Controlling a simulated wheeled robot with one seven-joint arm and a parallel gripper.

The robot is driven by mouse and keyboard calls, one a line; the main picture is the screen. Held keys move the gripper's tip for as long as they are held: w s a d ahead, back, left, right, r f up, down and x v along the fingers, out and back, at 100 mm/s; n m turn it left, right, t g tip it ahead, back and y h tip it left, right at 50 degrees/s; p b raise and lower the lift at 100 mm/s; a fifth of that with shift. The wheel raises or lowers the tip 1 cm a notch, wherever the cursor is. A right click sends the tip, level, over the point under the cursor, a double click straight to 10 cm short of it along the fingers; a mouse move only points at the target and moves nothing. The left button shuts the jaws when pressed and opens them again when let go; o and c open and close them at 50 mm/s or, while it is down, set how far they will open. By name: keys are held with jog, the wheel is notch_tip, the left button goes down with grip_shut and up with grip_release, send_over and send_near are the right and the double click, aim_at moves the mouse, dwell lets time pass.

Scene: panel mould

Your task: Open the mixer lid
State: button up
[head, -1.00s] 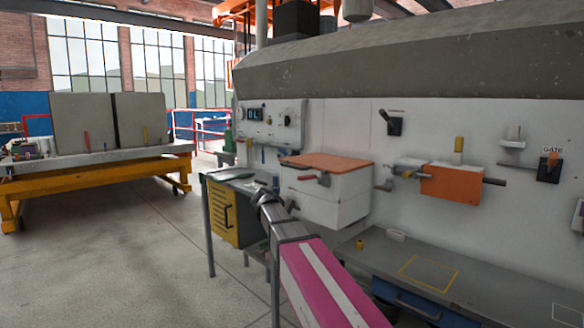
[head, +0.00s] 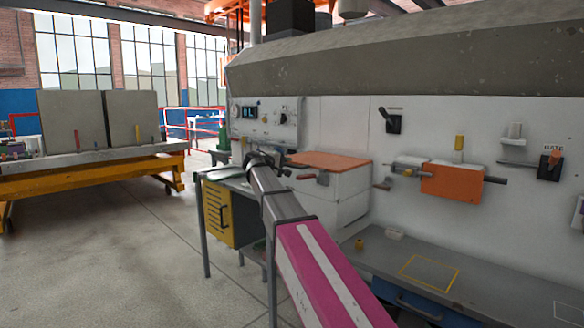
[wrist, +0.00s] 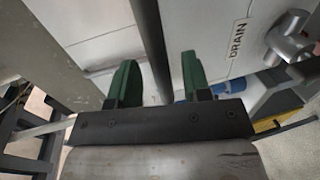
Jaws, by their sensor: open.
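An orange lid (head: 330,160) lies flat, apparently shut, on a white box (head: 345,200) against the machine's wall; I take it for the mixer lid. A small red-tipped handle (head: 322,178) sticks out at its front. My gripper (head: 279,155) is left of the lid, near the wall panel, small and partly hidden by my wrist. In the wrist view, the green fingers of my gripper (wrist: 159,65) are apart. A dark bar (wrist: 150,40) runs between them in the picture; I cannot tell how deep it lies. The lid cannot be made out clearly there.
A panel marked DRAIN (wrist: 238,38) and a metal knob (wrist: 288,42) are right of the fingers. A yellow cabinet (head: 219,212) stands below a small bench at left. A grey worktop (head: 470,285) extends to the right. Open floor (head: 110,260) lies at left.

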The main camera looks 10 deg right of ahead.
jog(key=shift+x, duration=1.95)
jog(key=shift+c, duration=0.2)
grip_shut()
jog(key=shift+r, duration=0.15)
